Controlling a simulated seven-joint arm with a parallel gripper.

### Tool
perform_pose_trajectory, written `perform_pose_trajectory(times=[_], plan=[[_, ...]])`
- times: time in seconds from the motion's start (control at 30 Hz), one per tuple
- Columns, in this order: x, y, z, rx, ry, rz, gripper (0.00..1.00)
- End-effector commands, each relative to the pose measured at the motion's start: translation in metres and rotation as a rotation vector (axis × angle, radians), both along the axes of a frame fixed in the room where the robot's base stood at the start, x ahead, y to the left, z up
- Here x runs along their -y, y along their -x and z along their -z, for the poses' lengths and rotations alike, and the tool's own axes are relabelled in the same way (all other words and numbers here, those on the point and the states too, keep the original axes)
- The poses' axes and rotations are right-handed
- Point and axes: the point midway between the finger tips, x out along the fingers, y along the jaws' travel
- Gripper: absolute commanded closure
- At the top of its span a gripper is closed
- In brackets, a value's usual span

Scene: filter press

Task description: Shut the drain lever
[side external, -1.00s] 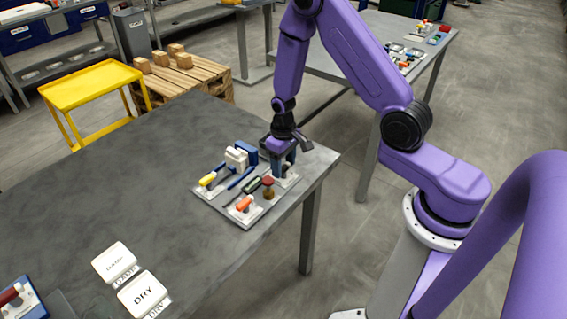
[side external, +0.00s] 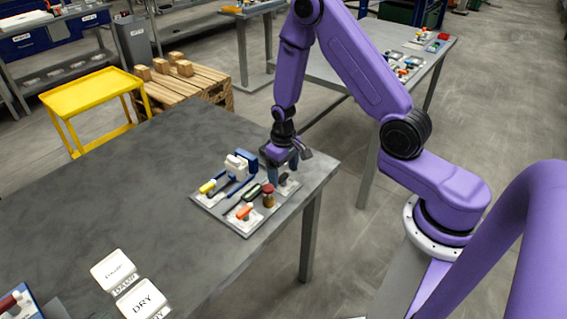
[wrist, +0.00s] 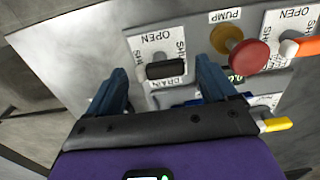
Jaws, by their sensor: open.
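The drain lever (wrist: 167,70) has a short black handle on a white plate marked OPEN, SHUT and DRAIN. I cannot tell which mark the handle points at. My gripper (wrist: 161,68) is open, with one blue finger left of the handle and the other right of it. In the side view my gripper (side external: 283,172) is over the panel's far right corner, and the drain lever there is partly hidden by the fingers.
A red knob marked PUMP (wrist: 249,57) stands close to my right finger. An orange-handled lever (wrist: 305,46) and a yellow handle (wrist: 275,125) are farther right.

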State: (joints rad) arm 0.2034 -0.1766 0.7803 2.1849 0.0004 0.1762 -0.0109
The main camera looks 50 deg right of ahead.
Motion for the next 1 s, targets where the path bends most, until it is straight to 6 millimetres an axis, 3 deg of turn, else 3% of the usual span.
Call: perform_pose_trajectory(times=[0.27, 1.0], plan=[[0.0, -0.001, -0.026, 0.005, 0.0, -0.001, 0.15], [0.0, -0.001, -0.148, 0.005, 0.0, 0.0, 0.15]])
